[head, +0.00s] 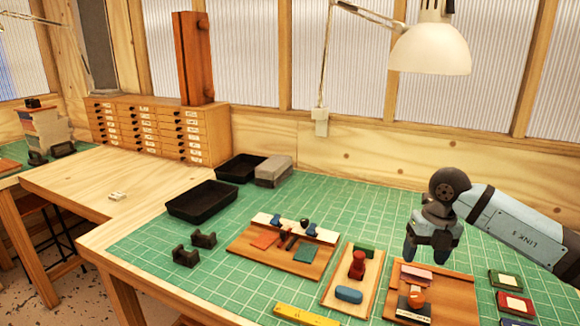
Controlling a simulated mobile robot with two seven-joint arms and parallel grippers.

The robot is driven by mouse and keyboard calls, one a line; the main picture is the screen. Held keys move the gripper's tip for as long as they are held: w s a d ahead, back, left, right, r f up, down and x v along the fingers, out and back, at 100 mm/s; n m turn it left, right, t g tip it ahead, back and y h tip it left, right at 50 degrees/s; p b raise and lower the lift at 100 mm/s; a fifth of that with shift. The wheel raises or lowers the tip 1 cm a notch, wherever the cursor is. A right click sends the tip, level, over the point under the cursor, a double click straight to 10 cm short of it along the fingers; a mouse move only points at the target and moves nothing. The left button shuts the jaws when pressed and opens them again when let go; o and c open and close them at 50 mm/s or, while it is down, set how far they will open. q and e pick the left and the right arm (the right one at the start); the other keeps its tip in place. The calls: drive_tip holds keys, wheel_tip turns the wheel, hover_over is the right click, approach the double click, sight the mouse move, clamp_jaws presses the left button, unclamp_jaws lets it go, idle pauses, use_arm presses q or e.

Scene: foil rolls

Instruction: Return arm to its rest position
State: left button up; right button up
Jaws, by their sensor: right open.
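My right arm comes in from the right edge, and its gripper (432,248) hangs pointing down over the back part of a wooden board (455,288) on the green mat. The gripper is open and I see nothing held in it. The board below carries a pink block (417,276), an orange-topped piece (416,299) and a dark block with a pale label near its front. The gripper hides part of the board's back edge. My left gripper is not in view.
A middle board (338,290) holds red, green and blue pieces. A left board (261,262) holds several tools. Black trays (203,203) and a grey block (273,171) stand farther back. Small framed pads (515,305) lie at right. A lamp (431,48) hangs above. The mat's back middle is clear.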

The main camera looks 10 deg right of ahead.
drive_tip(key=s+a+f+n+y, duration=0.15)
drive_tip(key=a+y, duration=0.25)
drive_tip(key=a, duration=0.4)
drive_tip(key=s+a+f+n+y, duration=0.15)
drive_tip(key=a+y, duration=0.25)
drive_tip(key=a, duration=0.4)
drive_tip(key=s+a+r+m+t+y, duration=0.5)
drive_tip(key=a+r+m+t+y, duration=0.25)
drive_tip(key=a+y, duration=0.2)
drive_tip(key=s+d+f+m+t+h, duration=0.1)
drive_tip(key=d+f+m+t+h, duration=0.35)
drive_tip(key=d+m+h, duration=0.55)
drive_tip(key=s+d+f+m+t+h, duration=0.1)
drive_tip(key=d+f+m+t+h, duration=0.3)
drive_tip(key=m+h, duration=0.7)
drive_tip(key=s+d+f+m+g+y, duration=0.1)
drive_tip(key=s+f+m+g, duration=0.2)
drive_tip(key=s+f+g, duration=0.65)
drive_tip(key=s+d+f+m+g+y, duration=0.15)
drive_tip(key=s+f+m+g, duration=0.35)
drive_tip(key=s, duration=0.9)
drive_tip(key=w+a+f+n+t+y+p, duration=0.2)
drive_tip(key=w+a+f+t+p, duration=0.4)
drive_tip(key=t, duration=0.3)
drive_tip(key=shift+w+a+f+y+p, duration=0.35)
drive_tip(key=shift+y+p, duration=0.15)
drive_tip(key=shift+p, duration=0.4)
